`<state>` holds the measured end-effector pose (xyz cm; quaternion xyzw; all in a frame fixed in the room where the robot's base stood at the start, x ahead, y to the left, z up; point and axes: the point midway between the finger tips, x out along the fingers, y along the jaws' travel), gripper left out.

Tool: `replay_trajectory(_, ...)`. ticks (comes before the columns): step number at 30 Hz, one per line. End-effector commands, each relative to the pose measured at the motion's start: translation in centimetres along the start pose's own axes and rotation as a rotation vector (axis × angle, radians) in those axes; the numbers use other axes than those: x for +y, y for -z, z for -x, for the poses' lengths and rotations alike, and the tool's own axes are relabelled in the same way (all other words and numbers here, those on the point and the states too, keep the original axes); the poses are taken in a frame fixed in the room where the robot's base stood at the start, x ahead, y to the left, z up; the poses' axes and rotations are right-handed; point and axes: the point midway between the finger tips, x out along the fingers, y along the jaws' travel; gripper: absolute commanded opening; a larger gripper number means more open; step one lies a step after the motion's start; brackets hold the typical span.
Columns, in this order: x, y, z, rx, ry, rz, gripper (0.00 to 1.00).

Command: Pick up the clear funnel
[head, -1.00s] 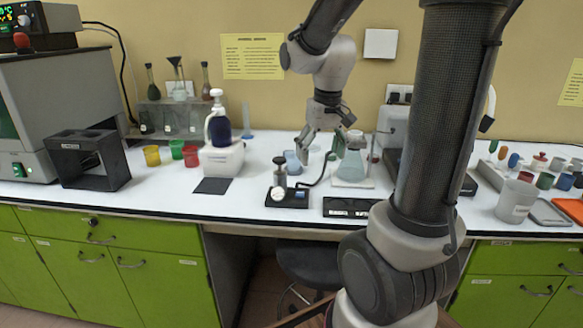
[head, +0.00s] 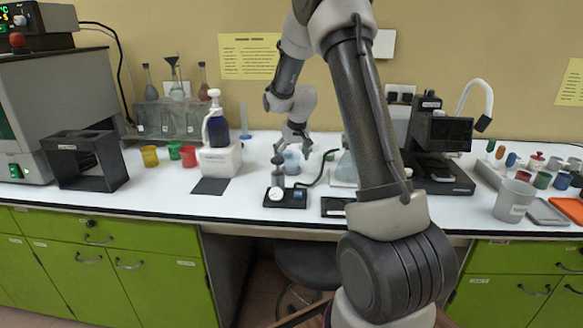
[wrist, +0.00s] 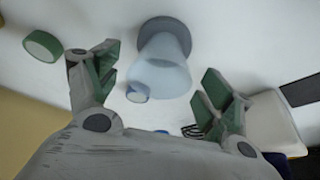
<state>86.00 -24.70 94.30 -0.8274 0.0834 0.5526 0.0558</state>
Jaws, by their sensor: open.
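A funnel-shaped piece (head: 174,62) stands in the neck of the middle flask on the back rack in the head view. A pale blue, translucent cup-like piece (head: 292,161) stands on the bench below my gripper (head: 294,141). In the wrist view this flared piece (wrist: 163,65) shows a grey round base and lies between the spread fingers of my gripper (wrist: 160,72). Its flared shape could be the clear funnel, but I cannot tell. My gripper is open and holds nothing. My arm hides part of the bench at the right.
A small black device with a dial (head: 286,196) stands just in front of the pale piece. A white box (head: 220,158) with a pump bottle (head: 215,125) is to its left. A conical flask (head: 346,168) is to its right, partly behind my arm.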

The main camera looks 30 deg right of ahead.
Motion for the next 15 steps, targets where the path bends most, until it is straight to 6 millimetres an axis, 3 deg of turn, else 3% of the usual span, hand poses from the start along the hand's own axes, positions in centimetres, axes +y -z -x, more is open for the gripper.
replay_trajectory(4, 0.05, -0.04, -1.39, -0.001, 0.000, 0.000, 0.81)
replay_trajectory(11, 0.06, -0.03, -1.48, 0.000, 0.000, 0.000, 0.81)
replay_trajectory(15, 0.06, -0.03, -1.47, -0.001, 0.000, 0.000, 0.55)
